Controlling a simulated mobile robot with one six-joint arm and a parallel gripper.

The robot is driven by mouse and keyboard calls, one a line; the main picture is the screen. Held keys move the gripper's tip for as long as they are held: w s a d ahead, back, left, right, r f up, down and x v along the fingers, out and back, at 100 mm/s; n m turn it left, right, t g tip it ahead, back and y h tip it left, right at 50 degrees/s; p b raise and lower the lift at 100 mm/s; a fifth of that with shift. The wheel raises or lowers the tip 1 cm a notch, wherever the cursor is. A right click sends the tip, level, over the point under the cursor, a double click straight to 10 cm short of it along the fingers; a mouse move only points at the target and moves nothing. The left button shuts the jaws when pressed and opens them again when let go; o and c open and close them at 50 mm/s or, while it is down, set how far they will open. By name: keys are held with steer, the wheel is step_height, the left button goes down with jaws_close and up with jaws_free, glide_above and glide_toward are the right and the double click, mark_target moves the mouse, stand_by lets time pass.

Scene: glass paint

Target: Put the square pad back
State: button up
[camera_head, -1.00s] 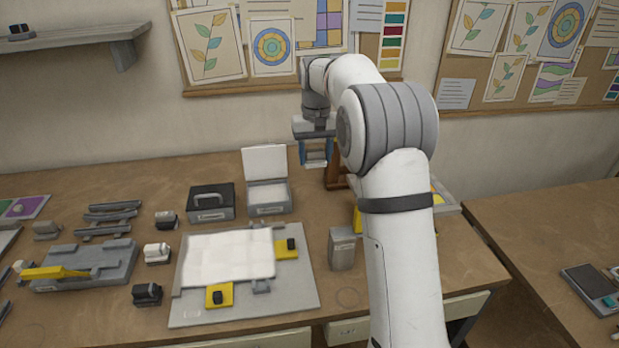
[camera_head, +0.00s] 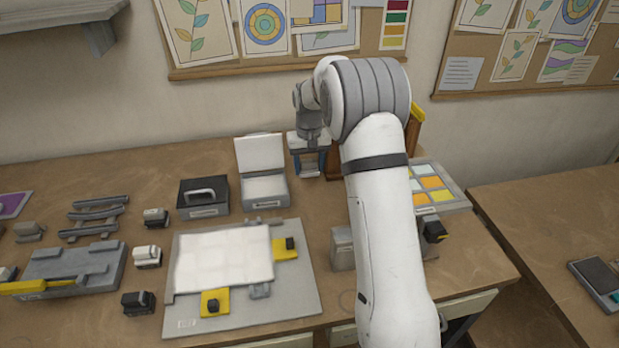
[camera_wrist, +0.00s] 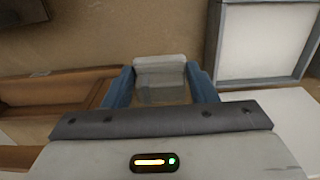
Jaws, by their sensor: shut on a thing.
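My gripper (camera_head: 309,166) is shut on a small pale grey block. This block (camera_wrist: 160,78) shows between the blue fingers in the wrist view, with a rounded light top edge and a duller lower face. I cannot tell from its look whether it is the square pad. In the head view my gripper is at the back of the bench, just right of an open grey case (camera_head: 265,203) with a raised lid and pale inside. The case also shows at the upper right of the wrist view (camera_wrist: 262,48). Whether the block touches the bench is unclear.
A black box with a handle (camera_head: 203,198) stands left of the case. A brown wooden stand (camera_head: 335,165) is close right of my gripper. A board (camera_head: 300,300) with a white sheet and two yellow pieces lies in front. A colour tray (camera_head: 440,190) is at right.

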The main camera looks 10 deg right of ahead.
mark_target(309, 189)
steer(key=shift+f+p, duration=0.3)
steer(key=shift+f, duration=2.4)
steer(key=shift+f, duration=0.2)
steer(key=o, duration=1)
steer(key=shift+r, duration=0.1)
